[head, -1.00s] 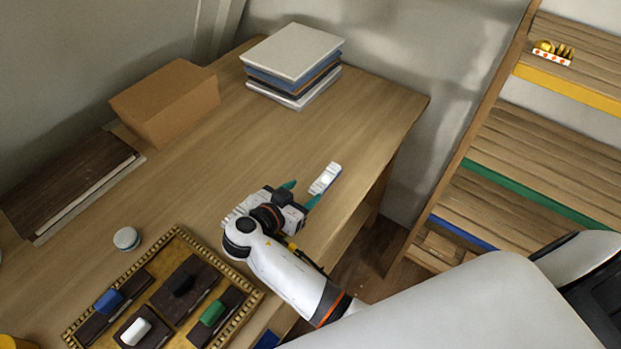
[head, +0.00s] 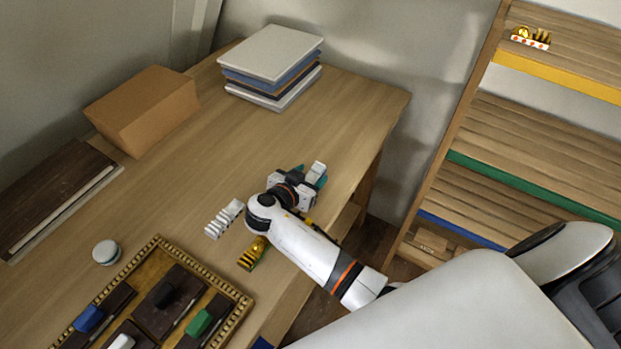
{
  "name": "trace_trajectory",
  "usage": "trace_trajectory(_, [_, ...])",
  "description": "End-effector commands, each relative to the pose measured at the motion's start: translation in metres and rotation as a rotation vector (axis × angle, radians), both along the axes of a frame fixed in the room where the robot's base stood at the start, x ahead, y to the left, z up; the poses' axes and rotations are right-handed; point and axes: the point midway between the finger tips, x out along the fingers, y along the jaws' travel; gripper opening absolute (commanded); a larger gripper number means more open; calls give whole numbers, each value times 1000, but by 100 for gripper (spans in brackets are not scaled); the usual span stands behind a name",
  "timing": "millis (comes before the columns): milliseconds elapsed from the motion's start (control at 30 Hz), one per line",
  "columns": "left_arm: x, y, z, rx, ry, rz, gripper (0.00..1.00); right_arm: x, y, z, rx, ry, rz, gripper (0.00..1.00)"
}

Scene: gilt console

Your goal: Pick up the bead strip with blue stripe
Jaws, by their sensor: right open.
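A small pale strip (head: 317,169) lies on the wooden table near its right edge, partly covered by my right gripper. A blue stripe on it cannot be made out at this size. My right gripper (head: 312,177) is open, its teal fingertips right at the strip; whether they touch it is hidden. A second pale, ridged strip (head: 223,218) lies on the table to the left of my right wrist. A gold piece with dark bands (head: 253,254) lies nearer, below the wrist. My left gripper is not in view.
A gilt-edged tray (head: 238,298) with dark blocks and coloured handles is at the front left. A round pale disc (head: 107,252), a cardboard box (head: 145,110) and stacked books (head: 272,65) stand around the table. A shelf (head: 530,135) is at right. The table middle is clear.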

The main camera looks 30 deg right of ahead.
Motion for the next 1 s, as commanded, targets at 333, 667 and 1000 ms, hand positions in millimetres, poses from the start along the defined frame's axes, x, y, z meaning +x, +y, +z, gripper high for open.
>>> trace_trajectory(333, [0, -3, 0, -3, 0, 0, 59, 0, 0, 0, 0, 0, 0, 9])
trace_trajectory(667, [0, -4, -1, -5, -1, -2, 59, 0, 1, 7, 1, -1, 1, 7])
trace_trajectory(1000, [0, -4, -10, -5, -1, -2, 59, 1, 1, 71, 3, -7, -1, 7])
